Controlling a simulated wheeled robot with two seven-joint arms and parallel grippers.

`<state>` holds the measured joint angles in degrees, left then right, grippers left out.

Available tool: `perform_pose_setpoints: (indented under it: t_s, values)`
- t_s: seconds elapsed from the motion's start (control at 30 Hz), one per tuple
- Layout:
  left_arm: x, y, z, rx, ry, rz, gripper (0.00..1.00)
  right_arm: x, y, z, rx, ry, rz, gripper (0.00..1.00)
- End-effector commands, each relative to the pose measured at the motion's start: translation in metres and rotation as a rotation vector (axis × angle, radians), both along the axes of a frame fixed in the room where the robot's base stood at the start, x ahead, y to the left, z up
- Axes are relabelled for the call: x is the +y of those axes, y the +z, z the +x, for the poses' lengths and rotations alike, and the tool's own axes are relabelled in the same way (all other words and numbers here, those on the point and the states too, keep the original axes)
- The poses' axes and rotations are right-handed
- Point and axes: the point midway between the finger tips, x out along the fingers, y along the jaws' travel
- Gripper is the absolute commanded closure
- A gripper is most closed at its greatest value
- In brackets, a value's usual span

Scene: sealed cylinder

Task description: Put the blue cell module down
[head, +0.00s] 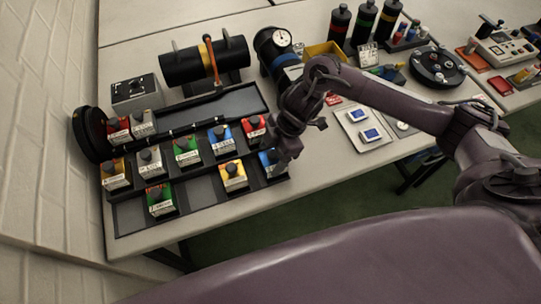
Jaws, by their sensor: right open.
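Another blue cell module (221,142) stands in the row behind, further left. My left gripper is not in view.
Red, green, yellow and white modules stand in the rack around it, such as the yellow one (233,176). Front slots are partly empty. A black cylinder (205,61) lies behind. A tray with blue-and-white items (371,135) is at right.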

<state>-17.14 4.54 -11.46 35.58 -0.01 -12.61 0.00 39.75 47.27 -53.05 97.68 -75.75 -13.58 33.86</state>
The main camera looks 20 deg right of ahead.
Motion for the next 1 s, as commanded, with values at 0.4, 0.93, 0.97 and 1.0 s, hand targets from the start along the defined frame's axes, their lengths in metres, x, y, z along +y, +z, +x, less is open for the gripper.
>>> perform_pose_setpoints:
  t_s: [0.4,0.93,0.97,1.0]
  values:
    - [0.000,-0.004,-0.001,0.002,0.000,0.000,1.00,-0.034,0.082,0.001,-0.006,0.000,-0.003,0.29]
    - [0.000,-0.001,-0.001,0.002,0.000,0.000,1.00,-0.042,0.102,0.000,-0.001,-0.001,0.000,0.29]
    - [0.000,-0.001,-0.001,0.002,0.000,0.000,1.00,-0.042,0.102,0.000,-0.001,-0.001,0.000,0.29]
    - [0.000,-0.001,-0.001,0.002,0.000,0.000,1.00,-0.042,0.102,0.000,-0.001,-0.001,0.000,0.29]
